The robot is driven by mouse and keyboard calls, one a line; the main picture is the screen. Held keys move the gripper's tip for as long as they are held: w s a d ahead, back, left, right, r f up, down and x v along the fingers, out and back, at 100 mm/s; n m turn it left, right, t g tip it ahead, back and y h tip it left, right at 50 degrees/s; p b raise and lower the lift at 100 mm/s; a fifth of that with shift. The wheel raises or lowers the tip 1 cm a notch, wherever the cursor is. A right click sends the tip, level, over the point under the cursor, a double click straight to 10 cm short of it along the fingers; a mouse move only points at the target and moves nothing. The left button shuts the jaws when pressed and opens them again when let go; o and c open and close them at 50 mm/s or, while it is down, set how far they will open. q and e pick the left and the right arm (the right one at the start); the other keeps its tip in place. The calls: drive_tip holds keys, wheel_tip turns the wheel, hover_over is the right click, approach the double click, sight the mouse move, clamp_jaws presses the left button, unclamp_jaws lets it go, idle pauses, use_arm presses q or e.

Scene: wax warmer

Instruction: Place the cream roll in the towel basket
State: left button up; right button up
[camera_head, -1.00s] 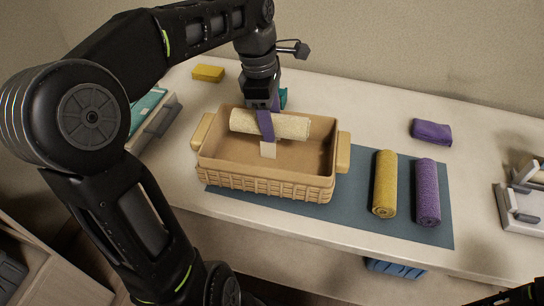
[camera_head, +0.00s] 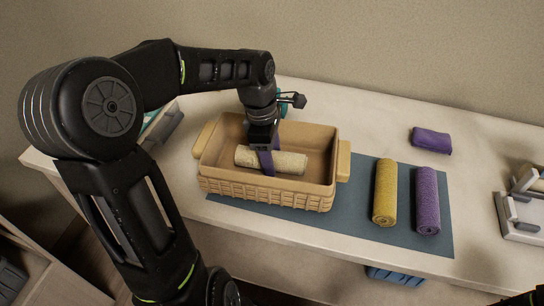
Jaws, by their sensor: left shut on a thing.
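The cream roll (camera_head: 289,162) lies lengthwise inside the tan towel basket (camera_head: 265,194), low between its walls. My left gripper (camera_head: 266,163) reaches down into the basket from above and is shut on the cream roll near its left-middle part. Whether the roll touches the basket floor is hard to tell. The basket stands on a blue-grey mat (camera_head: 350,222). My right gripper is not clearly visible; only a dark bit of my right arm shows at the bottom right corner.
A yellow roll (camera_head: 385,193) and a purple roll (camera_head: 427,201) lie on the mat right of the basket. A folded purple cloth (camera_head: 431,141) lies behind them. A grey-white device (camera_head: 522,218) stands at the right edge. The counter behind the basket's right side is clear.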

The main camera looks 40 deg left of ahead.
use_arm(q)
drive_tip(key=shift+f, duration=0.4)
drive_tip(key=shift+f, duration=0.15)
drive_tip(key=o, duration=1.6)
drive_tip(key=r, duration=0.4)
drive_tip(key=a+r, duration=0.1)
drive_tip(key=r, duration=0.3)
drive_tip(key=r+b, duration=0.1)
drive_tip(key=r, duration=0.3)
drive_tip(key=shift+s+a+r, duration=0.15)
drive_tip(key=shift+s+a, duration=0.15)
drive_tip(key=shift+s, duration=0.1)
